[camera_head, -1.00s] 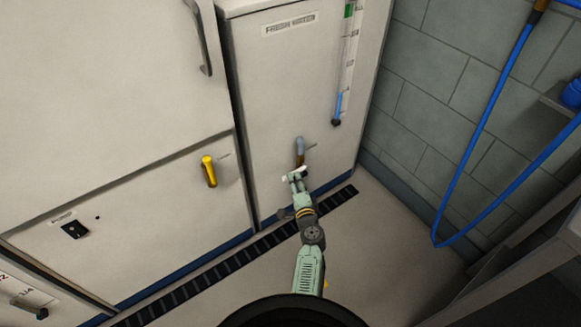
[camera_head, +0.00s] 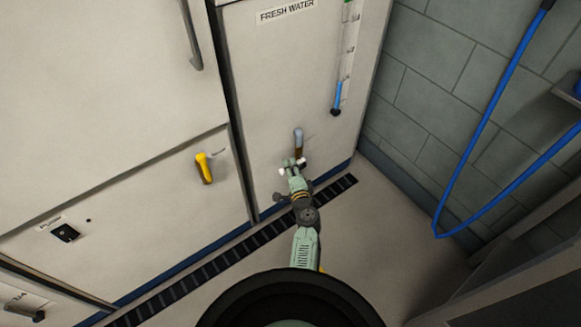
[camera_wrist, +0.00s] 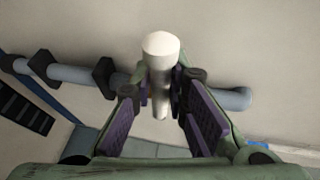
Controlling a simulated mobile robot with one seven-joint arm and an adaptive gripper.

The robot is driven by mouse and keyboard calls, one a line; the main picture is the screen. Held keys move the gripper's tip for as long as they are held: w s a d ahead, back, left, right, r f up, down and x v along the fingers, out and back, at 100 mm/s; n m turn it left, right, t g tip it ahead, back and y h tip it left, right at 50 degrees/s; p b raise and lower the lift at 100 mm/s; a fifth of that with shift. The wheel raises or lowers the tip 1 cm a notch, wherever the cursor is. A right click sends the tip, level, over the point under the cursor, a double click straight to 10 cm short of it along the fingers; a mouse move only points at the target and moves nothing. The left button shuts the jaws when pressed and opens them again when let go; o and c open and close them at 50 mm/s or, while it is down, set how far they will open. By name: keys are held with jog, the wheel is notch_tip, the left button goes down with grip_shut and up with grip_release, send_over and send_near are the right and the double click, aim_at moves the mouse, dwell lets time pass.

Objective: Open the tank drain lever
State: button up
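The fresh water tank (camera_head: 262,90) is a pale cabinet with a printed label. A blue-grey handle (camera_head: 298,138) sticks out low on its front, just above my gripper (camera_head: 293,163). In the wrist view, my gripper's purple-padded fingers (camera_wrist: 168,95) stand apart. A white, round-ended rod (camera_wrist: 161,70) shows between them; I cannot tell whether they touch it. A blue-grey pipe (camera_wrist: 75,73) with black collars runs across behind the rod, partly hidden by the fingers. No drain label is readable, so I cannot tell which part is the drain lever.
A yellow handle (camera_head: 204,168) is on the cabinet to the left. A blue-marked level gauge (camera_head: 344,60) is on the tank. A dark floor grate (camera_head: 225,258) runs along the cabinets. A blue hose (camera_head: 480,130) hangs on the right wall. Open floor (camera_head: 390,245) lies right of my arm.

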grip_shut()
jog(key=shift+w+r, duration=0.1)
dwell(0.4)
